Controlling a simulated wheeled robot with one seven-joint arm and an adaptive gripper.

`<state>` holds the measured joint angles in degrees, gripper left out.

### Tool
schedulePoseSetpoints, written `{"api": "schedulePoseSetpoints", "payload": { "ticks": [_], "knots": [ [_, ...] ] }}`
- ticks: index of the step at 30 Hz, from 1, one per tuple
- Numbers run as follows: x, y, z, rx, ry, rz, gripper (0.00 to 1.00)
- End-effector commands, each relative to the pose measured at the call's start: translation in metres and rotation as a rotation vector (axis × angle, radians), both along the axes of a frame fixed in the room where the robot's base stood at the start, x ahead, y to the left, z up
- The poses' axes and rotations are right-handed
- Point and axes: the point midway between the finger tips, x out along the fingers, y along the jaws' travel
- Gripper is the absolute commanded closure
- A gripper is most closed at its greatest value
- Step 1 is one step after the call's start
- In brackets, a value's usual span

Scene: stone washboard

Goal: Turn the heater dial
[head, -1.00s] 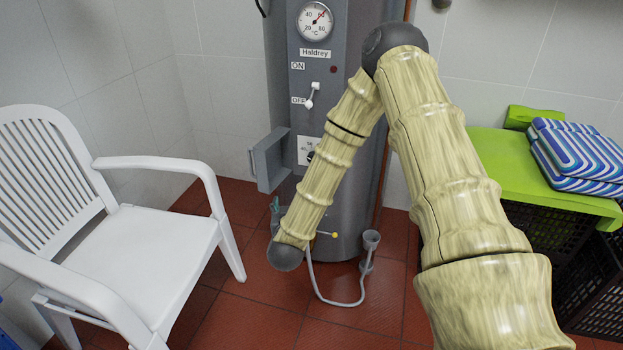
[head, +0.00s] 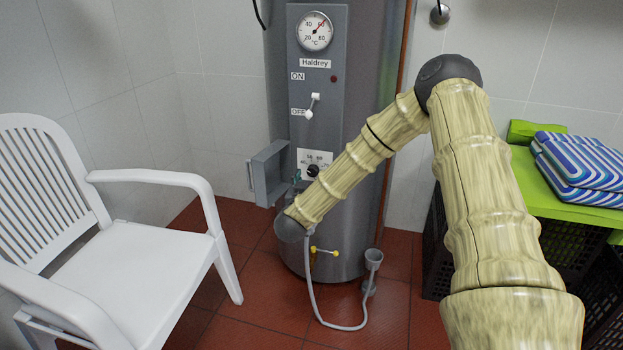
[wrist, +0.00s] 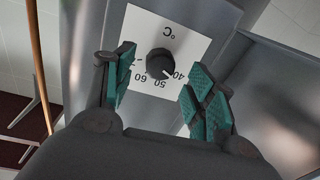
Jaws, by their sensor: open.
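The heater dial (wrist: 160,63) is a round black knob on a white plate (wrist: 185,40) marked in °C, which appears upside down in the wrist view. The knob's white mark points near the 40. In the head view the dial (head: 313,170) shows low on the grey heater (head: 350,235). My gripper (wrist: 158,74) is open, with one teal-padded finger on each side of the dial in the wrist view. The pads look apart from the knob; the depth gap is hard to judge. In the head view only a bit of teal finger shows beside my wrist.
An open grey cover (head: 268,175) stands out left of the dial. Above are a white switch (head: 313,104) and a thermometer (head: 314,31). A grey hose (head: 313,285) hangs below. A white chair (head: 140,255) stands left, and black crates with a green top (head: 560,190) stand right.

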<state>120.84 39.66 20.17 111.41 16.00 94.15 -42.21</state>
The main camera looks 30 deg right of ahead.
Motion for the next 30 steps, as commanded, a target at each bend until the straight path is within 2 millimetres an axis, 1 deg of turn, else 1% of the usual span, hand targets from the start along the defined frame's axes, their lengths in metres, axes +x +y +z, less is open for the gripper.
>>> {"api": "schedulePoseSetpoints", "payload": {
  "ticks": [3, 7, 18, 19, 20, 21, 26, 27, 30],
  "knots": [
    [0.01, -0.01, -0.001, 0.001, -0.001, -0.001, 0.44],
    [0.017, -0.017, -0.001, 0.001, 0.0, 0.0, 0.44],
    [0.02, -0.02, 0.0, 0.001, 0.001, 0.001, 0.44],
    [0.02, -0.02, 0.0, 0.001, 0.001, 0.001, 0.46],
    [0.02, -0.02, 0.0, 0.001, 0.001, 0.001, 0.52],
    [0.02, -0.02, 0.0, 0.001, 0.001, 0.001, 0.59],
    [0.02, -0.02, 0.0, 0.001, 0.001, 0.001, 0.88],
    [0.02, -0.02, 0.0, 0.001, 0.001, 0.001, 0.91],
    [0.02, -0.02, 0.0, 0.001, 0.0, 0.001, 0.91]
  ]
}}
